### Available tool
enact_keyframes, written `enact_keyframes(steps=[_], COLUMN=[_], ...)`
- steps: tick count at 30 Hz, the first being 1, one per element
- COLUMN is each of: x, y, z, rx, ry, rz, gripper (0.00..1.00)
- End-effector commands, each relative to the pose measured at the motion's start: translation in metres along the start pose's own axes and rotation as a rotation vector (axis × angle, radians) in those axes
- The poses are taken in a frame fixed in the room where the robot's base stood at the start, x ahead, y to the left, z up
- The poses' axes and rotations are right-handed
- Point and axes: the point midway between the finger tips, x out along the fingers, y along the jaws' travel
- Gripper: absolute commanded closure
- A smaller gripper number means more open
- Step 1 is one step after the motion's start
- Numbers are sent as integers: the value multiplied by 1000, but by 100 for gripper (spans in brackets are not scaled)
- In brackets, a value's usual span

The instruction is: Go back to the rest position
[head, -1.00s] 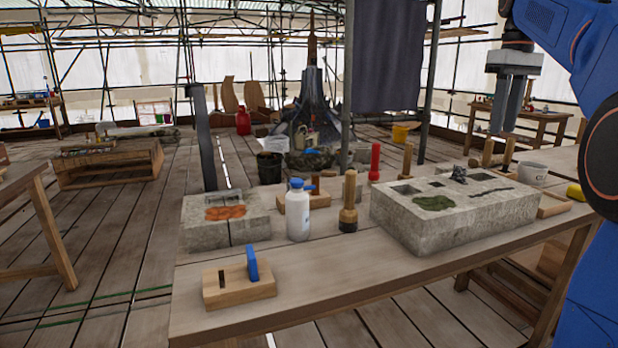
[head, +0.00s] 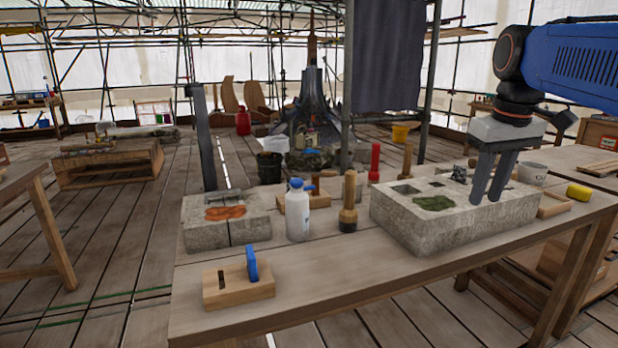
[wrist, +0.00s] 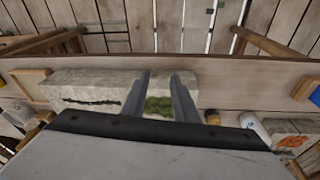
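My gripper (head: 486,198) points down over the right part of the large stone block (head: 420,236) on the workbench (head: 300,290). Its two grey fingers are apart with nothing between them. In the wrist view the gap between the fingers (wrist: 163,75) shows the block's green moss patch (wrist: 160,105) beyond. In the head view the fingers overlap the block's right end; I cannot tell the exact height above it.
A small stone block (head: 226,222) with an orange patch, a white bottle (head: 297,212), a wooden mallet (head: 348,205) and a wooden holder with a blue piece (head: 239,287) stand left. A yellow item (head: 579,191) lies right.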

Motion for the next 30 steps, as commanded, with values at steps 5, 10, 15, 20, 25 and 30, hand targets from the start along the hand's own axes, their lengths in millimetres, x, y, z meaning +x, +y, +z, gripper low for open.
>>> enact_keyframes(steps=[5,10,15,20,25,30], x=[41,86,136,179,205,211], y=[-32,-58,-82,-98,-107,-109], z=[48,94,141,178,199,204], rx=[41,84,127,161,183,189], ry=[53,104,154,195,219,225], rz=[7,9,5,-2,-7,-9], gripper=[73,73,73,73,73,73])
